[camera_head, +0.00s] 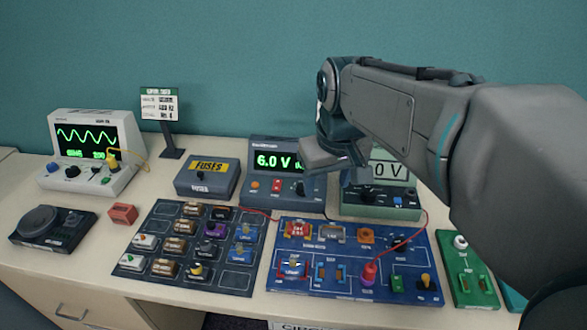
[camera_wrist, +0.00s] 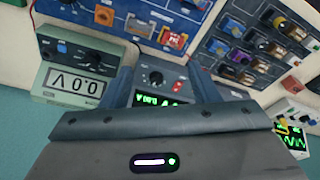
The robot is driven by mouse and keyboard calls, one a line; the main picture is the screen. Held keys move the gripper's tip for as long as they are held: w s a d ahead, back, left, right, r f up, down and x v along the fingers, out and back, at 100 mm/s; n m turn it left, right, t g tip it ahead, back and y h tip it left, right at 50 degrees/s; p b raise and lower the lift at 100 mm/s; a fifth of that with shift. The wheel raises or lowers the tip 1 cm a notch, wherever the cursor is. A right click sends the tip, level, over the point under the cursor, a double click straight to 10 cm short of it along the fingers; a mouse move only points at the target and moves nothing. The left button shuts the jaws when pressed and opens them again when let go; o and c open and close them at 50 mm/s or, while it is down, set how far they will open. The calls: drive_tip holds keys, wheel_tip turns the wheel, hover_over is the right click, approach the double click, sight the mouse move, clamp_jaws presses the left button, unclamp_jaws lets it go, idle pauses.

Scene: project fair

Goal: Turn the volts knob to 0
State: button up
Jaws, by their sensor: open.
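The power supply (camera_head: 262,198) is a dark blue-grey box with a green display (camera_head: 273,161) reading 6.0 V. In the wrist view its front (camera_wrist: 172,72) appears upside down, with a dark round knob (camera_wrist: 155,78) beside the display; the knob's label is too small to read. In the head view, the right part of the supply is partly covered by my gripper (camera_head: 338,168). My gripper is open and empty, above and in front of the gap between the supply and the multimeter. In the wrist view its body fills the lower middle and hides part of the supply.
A green multimeter (camera_head: 405,212) stands right of the supply; its display (camera_wrist: 75,86) reads 0.0 V. A blue circuit board (camera_head: 340,287) with a red wire lies in front. A fuse box (camera_head: 205,190), component tray (camera_head: 160,222) and oscilloscope (camera_head: 97,180) stand to the left. A wall is behind.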

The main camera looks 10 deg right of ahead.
drive_tip(key=w+f+n+g+b, duration=0.1)
drive_tip(key=w+b, duration=0.3)
drive_tip(key=w, duration=0.5)
drive_tip(key=n+g+b, duration=0.1)
drive_tip(key=n+b, duration=0.2)
drive_tip(key=b, duration=0.2)
approach(303, 186)
wheel_tip(303, 186, down, 9)
drive_tip(key=shift+w+r+b, duration=0.15)
drive_tip(key=shift+b, duration=1.1)
